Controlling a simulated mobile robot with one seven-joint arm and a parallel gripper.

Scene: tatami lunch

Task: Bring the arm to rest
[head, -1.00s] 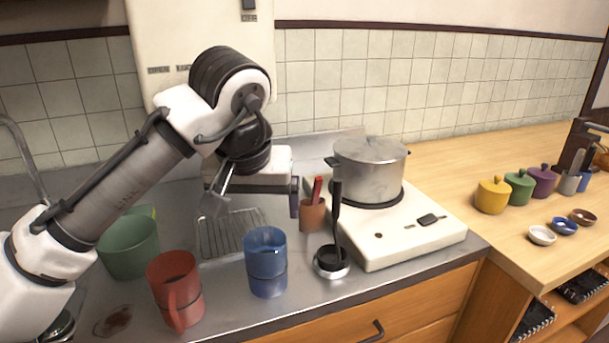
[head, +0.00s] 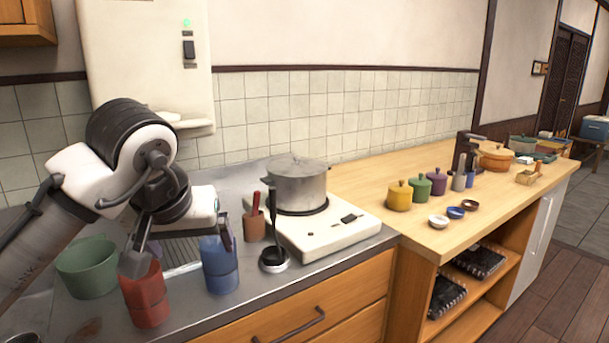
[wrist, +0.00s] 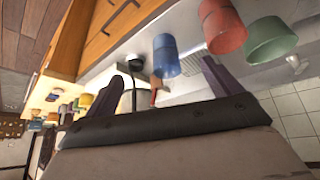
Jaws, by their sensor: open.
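My gripper (wrist: 168,82) shows in the wrist view with its two dark fingers apart and nothing held between them. In the head view my arm is bent at the left, over the counter. The gripper's end (head: 218,219) is seen from the side, in front of or just above the stacked blue cups (head: 221,268); the gap to them is unclear. The stacked red mugs (head: 146,298) stand just left of the blue ones, partly behind my wrist parts. In the wrist view the blue cups (wrist: 166,56) and red mugs (wrist: 222,28) appear beyond the fingers.
A green pot (head: 87,268) stands at the left. A lidded steel pot (head: 297,188) sits on the white stove (head: 325,235), beside a brown utensil holder (head: 254,226) and a black ladle (head: 273,258). Coloured jars and small bowls stand on the wooden counter (head: 365,180).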

